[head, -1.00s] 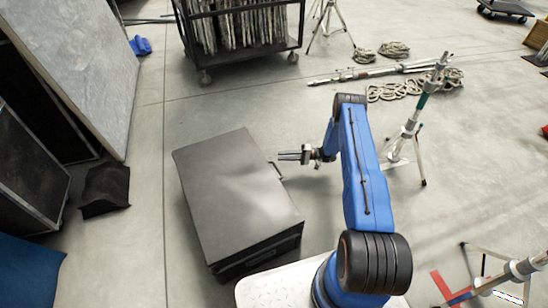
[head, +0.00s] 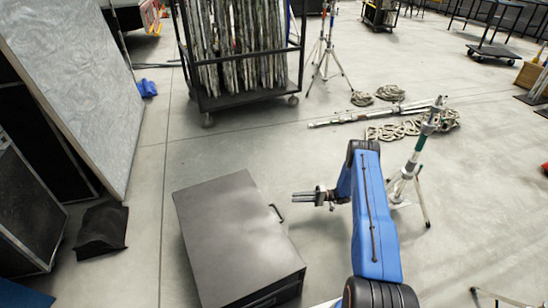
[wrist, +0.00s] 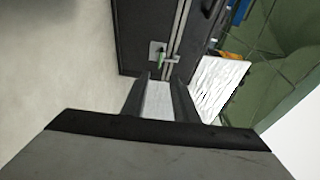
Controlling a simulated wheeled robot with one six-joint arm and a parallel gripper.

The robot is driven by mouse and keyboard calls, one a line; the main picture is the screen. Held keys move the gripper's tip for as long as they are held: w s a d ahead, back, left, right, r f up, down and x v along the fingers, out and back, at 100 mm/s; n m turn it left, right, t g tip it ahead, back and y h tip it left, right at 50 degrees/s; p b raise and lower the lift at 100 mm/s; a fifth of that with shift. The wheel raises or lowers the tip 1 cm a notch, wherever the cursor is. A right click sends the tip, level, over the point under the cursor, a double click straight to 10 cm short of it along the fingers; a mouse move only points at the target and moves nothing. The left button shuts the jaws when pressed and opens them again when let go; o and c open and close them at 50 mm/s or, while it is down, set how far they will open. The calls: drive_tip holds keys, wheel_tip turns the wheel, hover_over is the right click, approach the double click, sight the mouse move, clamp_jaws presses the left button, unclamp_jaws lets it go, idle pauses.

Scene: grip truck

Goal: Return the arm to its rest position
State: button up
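My blue arm (head: 372,215) is bent over the floor, with its upper end toward the back. My gripper (head: 296,199) points left, just right of the dark grey case (head: 235,235) and near its side handle (head: 277,213). In the wrist view, the two black fingers of my gripper (wrist: 162,77) stand apart with nothing held between them. Beyond them is a black case surface (wrist: 138,45) with a metal latch (wrist: 158,54). I cannot tell the exact gap between fingers and case.
A tripod stand (head: 405,183) is close on the right of my arm. Coiled ropes (head: 395,132) and metal poles (head: 350,119) lie behind. A wheeled rack (head: 243,97) is at the back, and a large panel (head: 85,85) leans at left. Floor between rack and case is clear.

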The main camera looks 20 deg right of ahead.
drive_tip(key=a+r+n+g+h, duration=0.1)
drive_tip(key=a+r+g+h, duration=0.15)
drive_tip(key=r, duration=1.05)
drive_tip(key=a+r+n+g+h, duration=0.1)
drive_tip(key=a+r+g, duration=0.2)
drive_tip(key=r, duration=1)
drive_tip(key=s+a+r+h, duration=0.2)
drive_tip(key=s+r, duration=0.2)
drive_tip(key=r, duration=0.3)
drive_tip(key=s+a+r+n+h, duration=0.15)
drive_tip(key=s+r, duration=0.25)
drive_tip(key=r, duration=0.4)
drive_tip(key=s+a+r+h, duration=0.2)
drive_tip(key=s+a+r, duration=0.15)
drive_tip(key=r, duration=0.35)
drive_tip(key=s+a+r+t+h, duration=0.1)
drive_tip(key=s+r+h, duration=0.1)
drive_tip(key=s+r, duration=0.65)
drive_tip(key=s+a+r+t+h, duration=0.1)
drive_tip(key=s+r+h, duration=0.3)
drive_tip(key=s, duration=0.8)
drive_tip(key=s+d+r+t+h, duration=0.1)
drive_tip(key=s+t, duration=0.1)
drive_tip(key=s, duration=0.7)
drive_tip(key=s+d+r+m+t+h, duration=0.1)
drive_tip(key=s+t, duration=0.1)
drive_tip(key=s, duration=0.8)
drive_tip(key=shift+s+d+h, duration=0.3)
